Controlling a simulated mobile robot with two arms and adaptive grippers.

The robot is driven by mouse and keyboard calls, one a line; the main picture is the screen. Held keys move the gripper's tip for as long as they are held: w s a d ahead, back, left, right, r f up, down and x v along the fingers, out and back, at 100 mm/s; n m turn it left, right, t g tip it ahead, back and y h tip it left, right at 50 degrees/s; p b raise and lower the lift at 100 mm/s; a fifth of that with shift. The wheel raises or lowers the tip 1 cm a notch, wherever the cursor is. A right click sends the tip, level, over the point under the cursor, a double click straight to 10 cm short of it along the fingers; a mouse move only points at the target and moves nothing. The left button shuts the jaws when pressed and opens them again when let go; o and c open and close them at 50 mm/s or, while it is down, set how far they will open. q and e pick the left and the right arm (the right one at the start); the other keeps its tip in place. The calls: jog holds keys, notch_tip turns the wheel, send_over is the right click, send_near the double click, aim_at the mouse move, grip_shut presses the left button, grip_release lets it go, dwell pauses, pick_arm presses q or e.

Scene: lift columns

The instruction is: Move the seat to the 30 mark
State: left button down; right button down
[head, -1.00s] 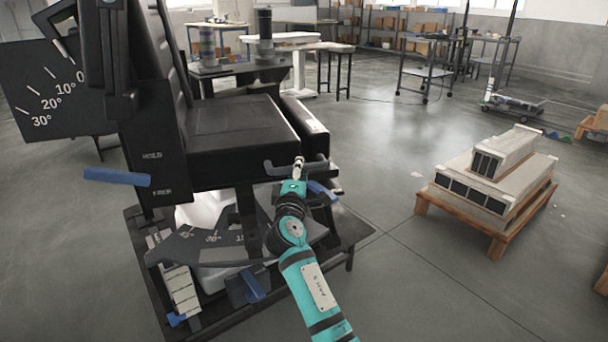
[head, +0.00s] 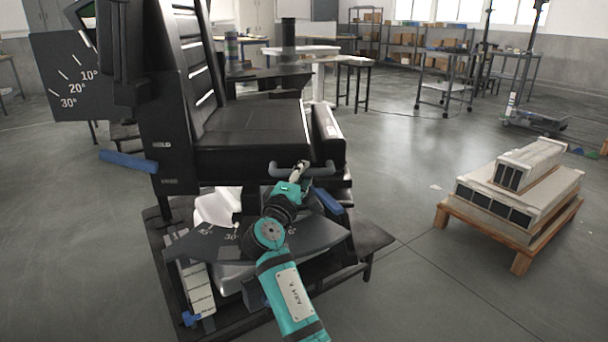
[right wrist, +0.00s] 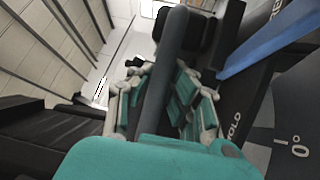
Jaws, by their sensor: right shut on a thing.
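The black padded seat (head: 250,130) stands on a post above a dark base. A grey bar handle (head: 322,170) sits under its front edge. My right gripper (head: 298,180) is shut on this handle; in the right wrist view its fingers (right wrist: 165,100) lie on both sides of the bar (right wrist: 172,50). A dark curved scale plate (head: 310,235) lies below the seat, with a 30° mark (head: 232,237) close to the post. My left gripper is not in view.
A side plate (head: 60,75) by the backrest carries 10°, 20° and 30° marks. Blue levers (head: 128,161) (head: 328,201) stick out from the chair. A low wooden pallet with boxes (head: 520,185) stands at the right.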

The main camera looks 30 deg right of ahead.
jog(key=shift+f, duration=0.1)
jog(key=c, duration=1.2)
grip_release()
jog(key=shift+s+a, duration=0.1)
jog(key=v, duration=0.7)
jog(key=shift+a, duration=0.1)
